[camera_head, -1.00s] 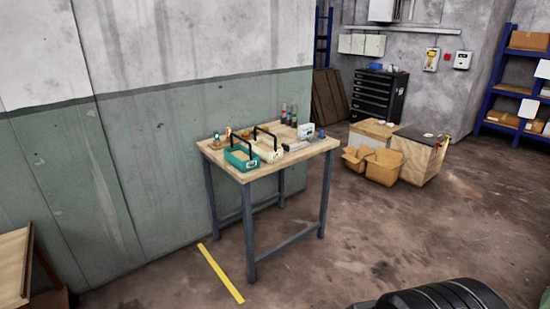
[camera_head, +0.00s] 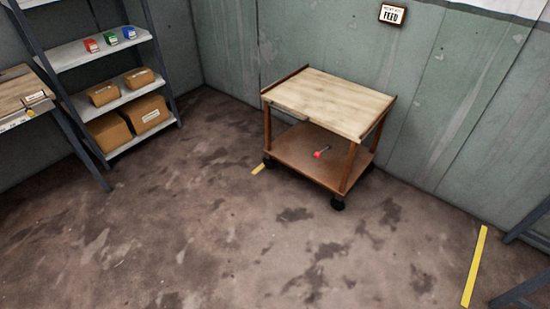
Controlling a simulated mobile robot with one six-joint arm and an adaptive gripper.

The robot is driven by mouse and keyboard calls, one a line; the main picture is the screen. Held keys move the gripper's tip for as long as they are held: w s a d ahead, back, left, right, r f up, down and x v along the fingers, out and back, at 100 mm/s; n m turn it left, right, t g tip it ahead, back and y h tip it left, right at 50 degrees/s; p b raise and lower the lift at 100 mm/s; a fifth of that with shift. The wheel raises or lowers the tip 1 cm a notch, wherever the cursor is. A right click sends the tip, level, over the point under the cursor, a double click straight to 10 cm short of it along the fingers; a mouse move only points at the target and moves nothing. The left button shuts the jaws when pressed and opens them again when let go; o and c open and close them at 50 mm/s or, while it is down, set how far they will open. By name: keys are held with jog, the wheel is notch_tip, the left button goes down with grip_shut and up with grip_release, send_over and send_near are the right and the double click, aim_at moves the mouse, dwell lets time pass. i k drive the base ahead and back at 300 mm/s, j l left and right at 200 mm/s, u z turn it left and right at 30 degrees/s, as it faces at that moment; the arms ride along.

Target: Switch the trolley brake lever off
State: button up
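The trolley (camera_head: 335,100) stands against the green and grey wall in the head view. It has a pale wooden top, a brown lower shelf (camera_head: 300,160) and dark castors. A small lever with a red knob (camera_head: 318,154) and a grey shaft shows at the lower shelf, under the top. The shaft slants up to the right from the knob. I cannot tell from this view which setting the lever is in. My gripper is not in view.
Open concrete floor (camera_head: 250,240) lies in front of the trolley. A shelf rack (camera_head: 115,95) with boxes stands at left, beside a wooden bench (camera_head: 22,90). Yellow floor tape (camera_head: 475,265) and table legs are at right.

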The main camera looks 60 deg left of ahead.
aim_at(329, 147)
jog(key=u, duration=1.85)
jog(key=i+z, duration=0.25)
jog(key=i, duration=0.3)
jog(key=i+j+z, duration=0.15)
jog(key=i+z, duration=0.15)
jog(key=i, duration=0.2)
jog(key=i+j+z, duration=0.25)
jog(key=i, duration=0.3)
jog(key=i+j+z, duration=0.25)
jog(key=i, duration=0.25)
jog(key=j, duration=0.1)
